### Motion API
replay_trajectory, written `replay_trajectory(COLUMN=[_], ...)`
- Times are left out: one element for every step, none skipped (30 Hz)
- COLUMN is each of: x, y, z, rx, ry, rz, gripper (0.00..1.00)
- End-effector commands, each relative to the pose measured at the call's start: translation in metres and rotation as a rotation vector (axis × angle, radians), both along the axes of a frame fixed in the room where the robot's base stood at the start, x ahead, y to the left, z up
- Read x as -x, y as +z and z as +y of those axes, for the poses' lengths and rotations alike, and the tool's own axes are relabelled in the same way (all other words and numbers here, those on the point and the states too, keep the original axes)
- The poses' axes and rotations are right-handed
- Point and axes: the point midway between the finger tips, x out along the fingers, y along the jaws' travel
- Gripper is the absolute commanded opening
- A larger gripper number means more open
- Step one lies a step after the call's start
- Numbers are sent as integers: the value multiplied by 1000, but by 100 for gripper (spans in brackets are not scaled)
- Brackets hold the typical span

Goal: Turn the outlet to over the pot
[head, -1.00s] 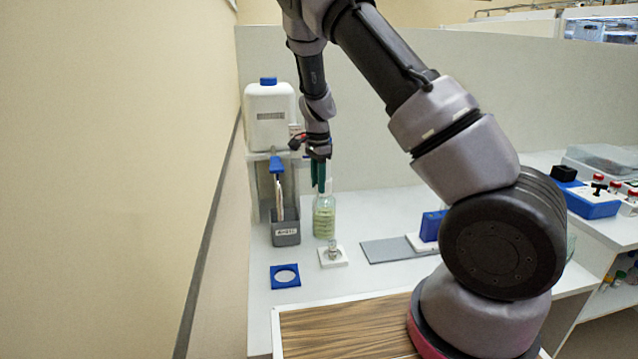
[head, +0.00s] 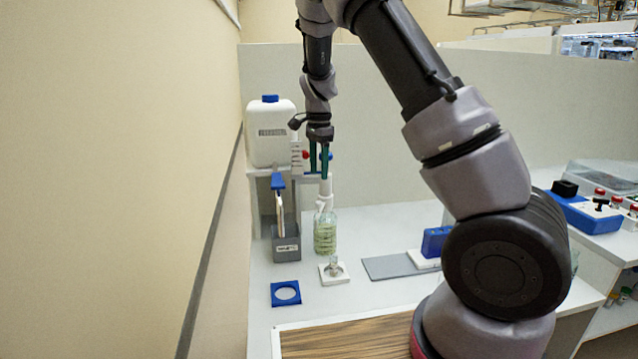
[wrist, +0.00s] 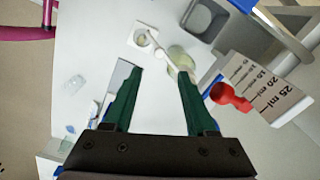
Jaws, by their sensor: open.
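The bottle (head: 325,237) holds pale green liquid and has a white dispenser head (head: 325,199) on top. The outlet looks like the short white spout (wrist: 166,60) on this head in the wrist view; its exact direction is hard to tell. The pot is a small clear glass vessel (head: 334,264) on a white square pad (head: 334,278), in front of the bottle. The pot also shows in the wrist view (wrist: 143,38). My gripper (head: 318,176) is open and empty, its teal fingers pointing down above the dispenser head. In the wrist view the spout lies between and beyond the fingertips (wrist: 158,70).
A white scale plate (wrist: 268,88) with a red knob (wrist: 231,98) is close to the right finger. A white jug (head: 271,133) and grey holder (head: 286,245) stand left. The left wall is close.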

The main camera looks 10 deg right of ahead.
Motion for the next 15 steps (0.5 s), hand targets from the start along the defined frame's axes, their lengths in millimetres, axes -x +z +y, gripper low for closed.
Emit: replay_trajectory(x=[0,0,0,0,0,0,0,0,0,0,0,0,0,1,1], y=[4,6,8,9,9,10,10,10,9,9,9,9,9,9,7], z=[0,0,0,0,0,0,0,0,0,0,0,0,-1,-2,-4], rx=[0,0,0,0,0,1,1,1,1,1,1,0,0,-2,-10], ry=[0,0,-1,-1,-1,-1,-1,-1,-1,-1,-1,-1,-2,-5,-12], rz=[0,0,0,0,0,1,1,1,1,1,1,1,1,3,7], gripper=[57,57,57,57,57,57,57,57,57,57,57,49,38,26,11])
